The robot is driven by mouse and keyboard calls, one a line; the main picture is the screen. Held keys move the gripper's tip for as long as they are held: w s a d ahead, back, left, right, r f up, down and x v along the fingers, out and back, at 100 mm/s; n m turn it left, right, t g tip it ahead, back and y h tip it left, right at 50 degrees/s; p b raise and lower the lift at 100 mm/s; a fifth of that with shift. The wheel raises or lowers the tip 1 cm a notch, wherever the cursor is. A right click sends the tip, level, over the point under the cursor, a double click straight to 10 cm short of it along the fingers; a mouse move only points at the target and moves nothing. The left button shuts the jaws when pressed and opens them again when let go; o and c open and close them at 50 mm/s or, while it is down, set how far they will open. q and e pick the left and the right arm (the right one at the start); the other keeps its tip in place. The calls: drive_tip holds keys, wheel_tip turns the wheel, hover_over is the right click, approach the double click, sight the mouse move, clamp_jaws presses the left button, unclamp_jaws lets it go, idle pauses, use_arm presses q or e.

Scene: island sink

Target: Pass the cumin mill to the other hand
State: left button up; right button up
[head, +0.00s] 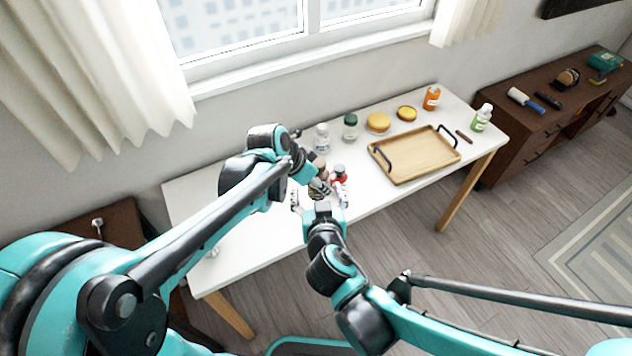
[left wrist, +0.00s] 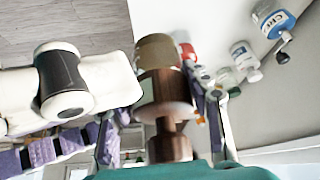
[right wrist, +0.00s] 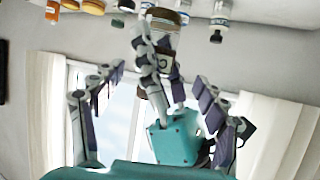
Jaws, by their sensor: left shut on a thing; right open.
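The cumin mill (left wrist: 165,92) has dark brown turned wood and a tan part at its far end. My left gripper (left wrist: 160,105) is shut on it and holds it above the table. In the right wrist view the mill (right wrist: 164,42) shows a clear body with a brown end, partly covered by the left gripper's fingers. My right gripper (right wrist: 158,80) is open and empty, its fingers spread wide either side of the left gripper, with the mill near and beyond its fingertips.
The white table (head: 270,225) carries a wooden tray (head: 415,155) to the right. A white bottle (head: 321,138), a green-capped jar (head: 350,127), yellow-lidded jars (head: 378,122) and a red-topped jar (head: 339,176) stand near.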

sight(316, 199)
drive_tip(key=shift+x, duration=2.25)
drive_tip(key=c, duration=1.3)
use_arm(q)
drive_tip(key=o, duration=1.3)
drive_tip(key=shift+d, duration=0.1)
use_arm(e)
drive_tip(key=shift+a, duration=0.1)
use_arm(q)
drive_tip(key=v, duration=1.2)
use_arm(e)
drive_tip(key=shift+c, duration=0.7)
use_arm(q)
drive_tip(key=s+a+f+n+t+y, duration=0.1)
drive_tip(key=s+a+f+n, duration=0.1)
drive_tip(key=s+a+n, duration=0.1)
drive_tip(key=s+a+f+n+t+y, duration=0.1)
drive_tip(key=s+a+f+n, duration=0.1)
drive_tip(key=s, duration=0.3)
drive_tip(key=s+a+f+n+t+y, duration=0.1)
drive_tip(key=s+a+f+n+y, duration=0.1)
drive_tip(key=s+a+f+n, duration=0.1)
drive_tip(key=shift+s+a+n, duration=0.55)
drive_tip(key=shift+n, duration=0.05)
